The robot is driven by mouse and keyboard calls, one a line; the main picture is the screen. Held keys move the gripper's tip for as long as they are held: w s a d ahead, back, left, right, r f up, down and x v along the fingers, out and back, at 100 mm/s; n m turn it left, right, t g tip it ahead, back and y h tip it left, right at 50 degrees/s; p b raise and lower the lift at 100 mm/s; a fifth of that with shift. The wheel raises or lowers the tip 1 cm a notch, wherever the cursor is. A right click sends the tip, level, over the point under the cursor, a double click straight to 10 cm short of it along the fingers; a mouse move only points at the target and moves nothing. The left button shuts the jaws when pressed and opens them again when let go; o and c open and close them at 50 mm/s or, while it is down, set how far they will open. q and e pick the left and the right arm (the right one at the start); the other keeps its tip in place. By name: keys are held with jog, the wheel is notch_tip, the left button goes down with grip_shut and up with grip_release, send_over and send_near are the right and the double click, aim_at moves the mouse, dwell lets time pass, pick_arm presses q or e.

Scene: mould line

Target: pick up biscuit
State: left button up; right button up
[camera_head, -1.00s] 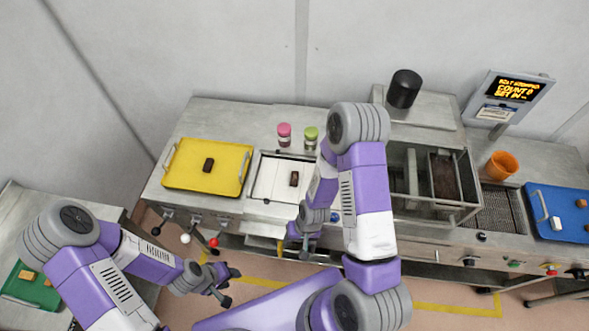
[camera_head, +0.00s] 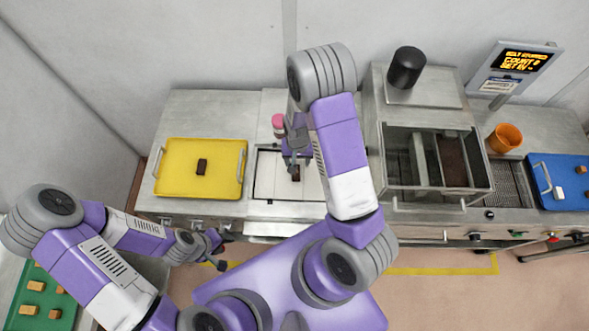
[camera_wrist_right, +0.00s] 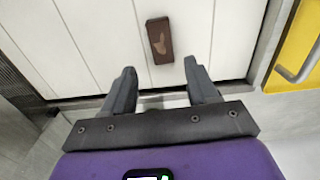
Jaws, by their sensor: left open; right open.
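A dark brown biscuit (camera_wrist_right: 160,40) with a lighter patch on top lies on the white slatted surface (camera_wrist_right: 95,35) in the right wrist view. My right gripper (camera_wrist_right: 159,68) is open and empty, its two fingers pointing at the biscuit, which lies just beyond the fingertips. In the head view, my right gripper (camera_head: 296,158) is over the white surface and partly covers this biscuit. Another dark brown biscuit (camera_head: 202,166) lies on the yellow tray (camera_head: 175,183) to the left. My left gripper (camera_head: 218,250) is open and empty, low in front of the bench.
A green tray (camera_head: 65,320) with several tan pieces is at the lower left. A pink-lidded jar (camera_head: 279,125) stands behind the white surface. A metal tank (camera_head: 400,175), an orange cup (camera_head: 505,138) and a blue tray (camera_head: 560,170) are to the right.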

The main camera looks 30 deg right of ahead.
jog(key=f+b, duration=0.2)
jog(key=f, duration=0.1)
jog(key=f+b, duration=0.1)
jog(key=f, duration=0.1)
jog(key=shift+a+f, duration=0.15)
jog(key=shift+a, duration=0.1)
grip_shut()
